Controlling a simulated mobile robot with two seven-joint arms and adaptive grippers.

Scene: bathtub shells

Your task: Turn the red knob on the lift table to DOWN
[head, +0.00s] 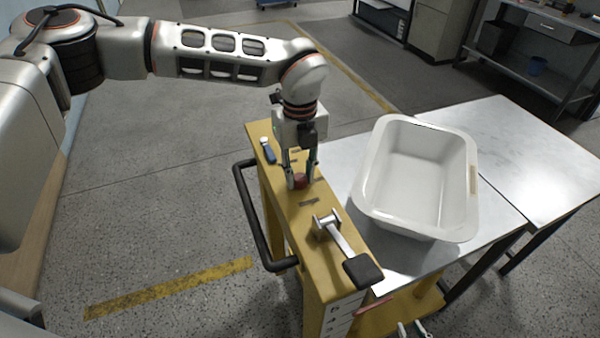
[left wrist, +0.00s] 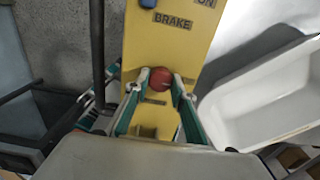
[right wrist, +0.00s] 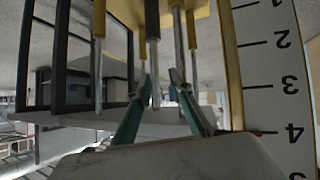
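The red knob (head: 300,181) sits on top of the lift table's yellow column (head: 304,220). My left gripper (head: 301,177) points down at it, one fingertip on each side. In the left wrist view, the red knob (left wrist: 160,78) fills the gap between the fingertips, which appear to touch it. A dark label lies on the yellow top near the knob, partly between the fingers; I cannot read it or tell the knob's setting. My right gripper (head: 414,329) is low beside the column; in the right wrist view its fingertips (right wrist: 159,77) are apart, with nothing held.
A white tub (head: 416,180) rests on the metal tabletop (head: 345,160). A numbered scale (right wrist: 272,85) is beside my right gripper.

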